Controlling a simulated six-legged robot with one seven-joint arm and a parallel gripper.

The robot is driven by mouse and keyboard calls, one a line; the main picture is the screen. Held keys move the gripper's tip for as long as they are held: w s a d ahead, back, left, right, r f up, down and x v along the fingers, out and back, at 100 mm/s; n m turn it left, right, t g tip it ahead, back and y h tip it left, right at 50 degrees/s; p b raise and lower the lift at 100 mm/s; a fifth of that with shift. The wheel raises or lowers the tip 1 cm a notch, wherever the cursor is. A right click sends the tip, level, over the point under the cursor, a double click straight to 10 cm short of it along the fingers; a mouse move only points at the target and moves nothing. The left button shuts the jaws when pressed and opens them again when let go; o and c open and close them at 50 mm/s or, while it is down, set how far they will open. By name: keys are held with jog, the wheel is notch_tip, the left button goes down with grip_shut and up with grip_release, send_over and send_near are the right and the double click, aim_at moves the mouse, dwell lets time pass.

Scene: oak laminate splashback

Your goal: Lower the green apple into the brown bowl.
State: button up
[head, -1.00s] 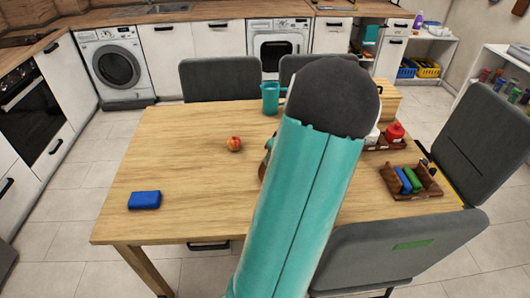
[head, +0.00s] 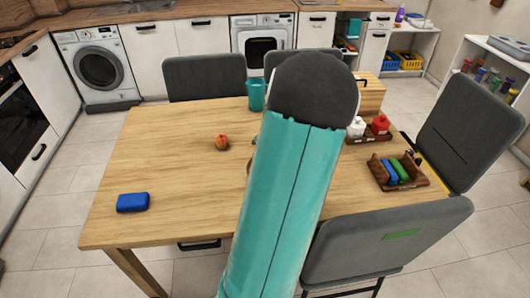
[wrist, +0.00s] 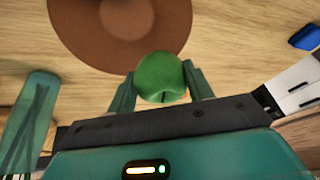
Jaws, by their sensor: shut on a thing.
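The green apple (wrist: 161,76) is in the wrist view, between the two teal fingers of my gripper (wrist: 161,84), which is shut on it. The brown bowl (wrist: 75,27) lies at the top of the wrist view, cut off by the frame edge. The apple overlaps the bowl's near rim in the picture; its height above the table cannot be told. In the head view my arm covers the gripper and the apple, and the bowl is almost wholly hidden behind it.
On the wooden table (head: 165,160) are a blue block (head: 133,202), a red-orange fruit (head: 222,142), a teal mug (head: 257,95) and a brown tray (head: 421,181) with coloured items. Grey chairs (head: 390,240) stand around it. The table's left part is mostly clear.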

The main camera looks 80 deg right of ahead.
jog(key=shift+f, duration=2.45)
jog(key=shift+f, duration=1.4)
jog(key=o, duration=1.1)
jog(key=v, duration=1.3)
jog(key=shift+s+r, duration=0.2)
jog(key=shift+r, duration=0.15)
jog(key=shift+w+a, duration=0.1)
